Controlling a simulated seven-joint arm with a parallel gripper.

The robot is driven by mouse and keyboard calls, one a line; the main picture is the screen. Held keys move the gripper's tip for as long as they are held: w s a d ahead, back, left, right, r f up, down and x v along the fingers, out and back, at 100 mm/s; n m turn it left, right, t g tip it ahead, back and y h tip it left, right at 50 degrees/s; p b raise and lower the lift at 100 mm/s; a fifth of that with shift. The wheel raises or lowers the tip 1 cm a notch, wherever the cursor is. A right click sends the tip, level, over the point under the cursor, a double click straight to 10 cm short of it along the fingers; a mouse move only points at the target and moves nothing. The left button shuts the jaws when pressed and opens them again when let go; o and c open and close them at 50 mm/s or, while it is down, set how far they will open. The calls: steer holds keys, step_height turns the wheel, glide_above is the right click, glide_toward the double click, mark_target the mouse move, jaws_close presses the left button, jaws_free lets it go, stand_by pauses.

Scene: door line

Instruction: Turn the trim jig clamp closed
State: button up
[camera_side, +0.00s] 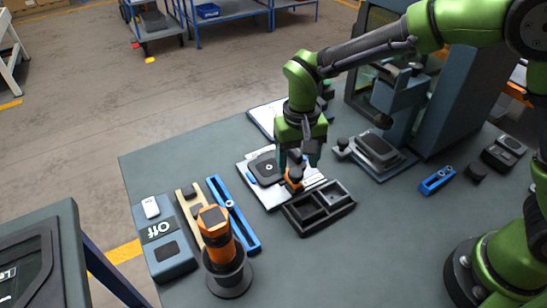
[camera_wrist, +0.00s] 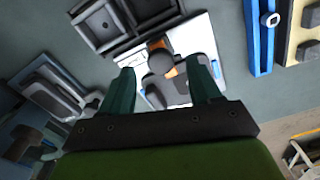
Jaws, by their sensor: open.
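The trim jig (camera_side: 276,201) is a pale plate on the table with a dark flat part (camera_side: 265,168) on it. Its clamp (camera_side: 293,183) is orange with a dark round knob, near the plate's right side. In the wrist view the clamp's knob (camera_wrist: 160,63) has orange showing on both sides. My gripper (camera_side: 298,165) is right above the clamp, pointing down, with its fingers apart. In the wrist view my gripper's fingertips (camera_wrist: 163,80) lie left and right below the knob, with nothing visibly gripped. The fingers partly hide the clamp; I cannot tell whether they touch it.
A black compartment tray (camera_side: 319,207) sits just in front of the jig. A press-like fixture (camera_side: 378,153) stands to the right. A blue rail (camera_side: 234,214) and an orange-topped tool in a dark stand (camera_side: 229,270) are at the left front. The front middle of the table is clear.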

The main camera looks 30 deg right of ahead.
mark_target(297, 174)
step_height(297, 174, up, 14)
steer(key=shift+r, duration=0.15)
stand_by(0.3)
steer(key=s+d+r+t+y, duration=0.3)
steer(key=s+d+r, duration=0.2)
steer(key=s+d, duration=0.25)
steer(key=s+d+f+t+h, duration=0.1)
steer(key=s+d+f+t, duration=0.2)
steer(key=s+d, duration=0.5)
steer(key=shift+d+f+m+t, duration=0.35)
steer(key=shift+d+m+t, duration=0.1)
steer(key=shift+t, duration=0.15)
